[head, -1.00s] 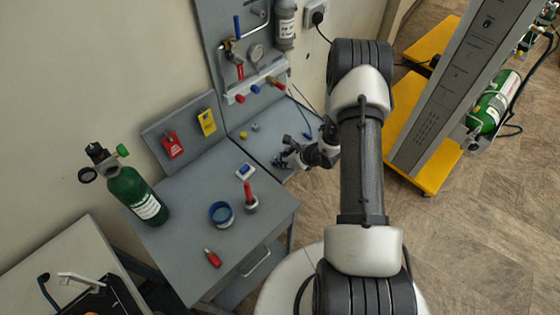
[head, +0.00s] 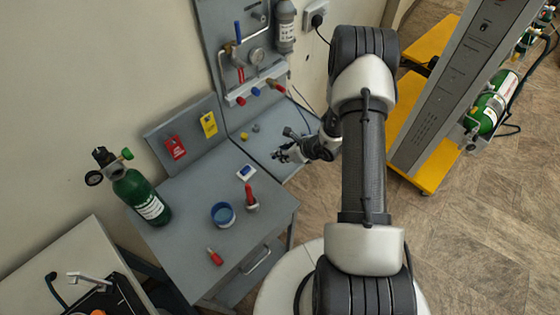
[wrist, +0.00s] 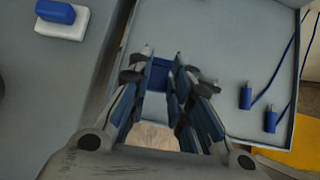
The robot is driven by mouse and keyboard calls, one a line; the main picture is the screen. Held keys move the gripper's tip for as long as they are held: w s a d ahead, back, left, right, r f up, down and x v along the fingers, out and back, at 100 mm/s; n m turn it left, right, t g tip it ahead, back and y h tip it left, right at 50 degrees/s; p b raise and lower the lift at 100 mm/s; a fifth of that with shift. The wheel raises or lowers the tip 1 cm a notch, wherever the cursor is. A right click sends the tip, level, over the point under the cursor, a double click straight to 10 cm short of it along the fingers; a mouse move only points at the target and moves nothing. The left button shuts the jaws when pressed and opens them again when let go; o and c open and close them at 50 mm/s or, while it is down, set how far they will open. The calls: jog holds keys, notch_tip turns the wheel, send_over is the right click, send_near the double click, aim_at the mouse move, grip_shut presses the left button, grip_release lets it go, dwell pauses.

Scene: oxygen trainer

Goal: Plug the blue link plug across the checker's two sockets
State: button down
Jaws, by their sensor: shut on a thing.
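My gripper (wrist: 168,75) points down over the grey panel (wrist: 225,30) at the back right of the bench. It is shut on a small dark blue block (wrist: 182,82), apparently the blue link plug, mostly hidden between the blue-padded fingers. In the head view my gripper (head: 284,155) is small and what it holds cannot be made out. I cannot tell whether the block touches the panel. The checker's two sockets cannot be made out in either view.
Two blue plugs on leads (wrist: 246,96) (wrist: 270,121) lie right of my gripper. A blue block on a white base (wrist: 58,20) lies to the left. A blue ring-shaped dish (head: 222,214), a red-handled tool (head: 251,197) and a green cylinder (head: 141,196) stand on the bench.

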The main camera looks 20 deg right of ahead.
jog(key=s+d+r+p, duration=0.1)
jog(key=s+d+r, duration=0.2)
jog(key=s, duration=0.4)
jog(key=s+d+r, duration=0.3)
jog(key=s, duration=0.4)
jog(key=shift+s+d+p, duration=0.15)
jog(key=shift+s+p, duration=0.2)
dwell(0.7)
